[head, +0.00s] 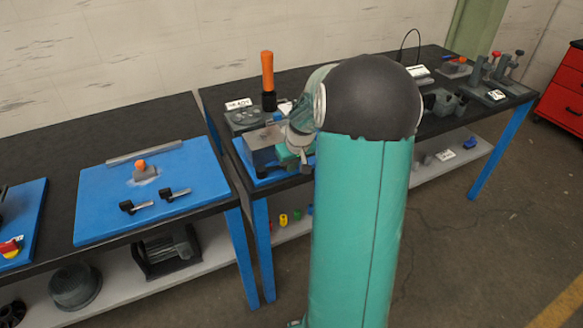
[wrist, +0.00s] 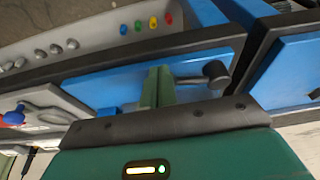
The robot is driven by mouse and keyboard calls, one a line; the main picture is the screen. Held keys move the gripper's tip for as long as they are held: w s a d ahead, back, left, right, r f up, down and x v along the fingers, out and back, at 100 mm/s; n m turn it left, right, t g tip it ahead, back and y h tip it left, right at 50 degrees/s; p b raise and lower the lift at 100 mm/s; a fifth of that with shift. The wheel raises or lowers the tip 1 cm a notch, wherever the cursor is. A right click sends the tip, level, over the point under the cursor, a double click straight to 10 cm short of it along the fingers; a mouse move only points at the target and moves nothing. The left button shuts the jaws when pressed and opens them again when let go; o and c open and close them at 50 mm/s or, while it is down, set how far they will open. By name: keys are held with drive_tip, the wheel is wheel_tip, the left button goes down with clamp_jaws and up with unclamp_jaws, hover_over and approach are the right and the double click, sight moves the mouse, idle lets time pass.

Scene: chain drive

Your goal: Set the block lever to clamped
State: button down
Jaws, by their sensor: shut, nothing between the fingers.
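In the wrist view a lever with a dark rounded knob (wrist: 216,73) and a short pale rod lies over a blue plate (wrist: 95,82). I take it to be the block lever; which setting it is in I cannot tell. My gripper (wrist: 158,84) is shut and empty, with its green fingers just left of the rod's end. Whether they touch the rod is unclear. In the head view my arm hides most of that spot; a grey block (head: 262,138) shows on the blue plate (head: 247,162) beside my wrist.
An orange-handled tool (head: 267,72) stands upright behind the block. Left is a blue board (head: 100,195) with two black-knobbed pins. Grey fixtures (head: 443,102) stand at the right of the bench. Coloured pieces (wrist: 145,24) lie on the lower shelf.

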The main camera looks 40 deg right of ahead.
drive_tip(key=shift+w+d+n+y, duration=0.3)
drive_tip(key=shift+w+d+n, duration=0.5)
drive_tip(key=shift+n, duration=0.4)
drive_tip(key=w+n, duration=0.1)
drive_tip(key=w+d+n, duration=0.1)
drive_tip(key=shift+n+y, duration=0.4)
drive_tip(key=shift+w+d, duration=0.15)
drive_tip(key=shift+w, duration=0.45)
